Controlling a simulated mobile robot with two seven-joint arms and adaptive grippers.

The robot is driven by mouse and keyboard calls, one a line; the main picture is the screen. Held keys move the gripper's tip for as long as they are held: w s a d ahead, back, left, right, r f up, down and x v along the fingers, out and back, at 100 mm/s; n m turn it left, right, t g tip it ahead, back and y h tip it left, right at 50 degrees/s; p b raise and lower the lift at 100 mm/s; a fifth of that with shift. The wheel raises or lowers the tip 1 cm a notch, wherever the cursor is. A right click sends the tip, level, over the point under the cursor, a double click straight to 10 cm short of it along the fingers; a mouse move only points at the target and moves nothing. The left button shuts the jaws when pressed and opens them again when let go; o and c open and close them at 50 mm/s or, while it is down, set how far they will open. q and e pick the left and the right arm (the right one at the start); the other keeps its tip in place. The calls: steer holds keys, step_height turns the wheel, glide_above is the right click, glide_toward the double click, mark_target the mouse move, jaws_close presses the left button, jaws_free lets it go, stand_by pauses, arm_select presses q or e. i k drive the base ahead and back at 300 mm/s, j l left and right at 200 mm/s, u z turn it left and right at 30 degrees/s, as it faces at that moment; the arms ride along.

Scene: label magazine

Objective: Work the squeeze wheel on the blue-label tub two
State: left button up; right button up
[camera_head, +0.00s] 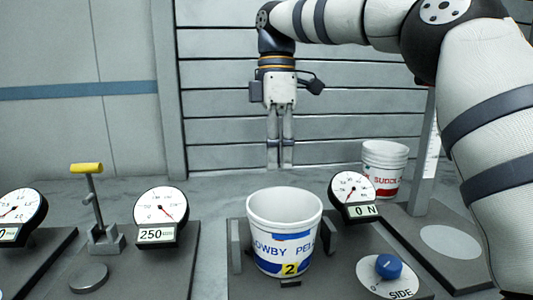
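The blue-label tub (284,232) is white, carries the yellow number 2 and stands upright between two grey jaws on a dark base plate. Its lettering is partly readable. A blue knob (389,266) sits on a white round dial marked SIDE, right of the tub on the same plate. A gauge (352,190) behind the knob has a display reading 0 N. My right gripper (279,166) hangs fingers down above and behind the tub, apart from it. Its two fingers show a narrow gap with nothing between them. My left gripper is out of view.
A red-label tub (384,167) stands at the back right, near a grey post. A yellow-handled lever (93,193) and a gauge reading 250 (160,214) stand left. Another gauge (19,213) is at the left edge. My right arm covers the right side.

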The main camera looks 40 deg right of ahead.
mark_target(388, 265)
steer(key=k, duration=1.5)
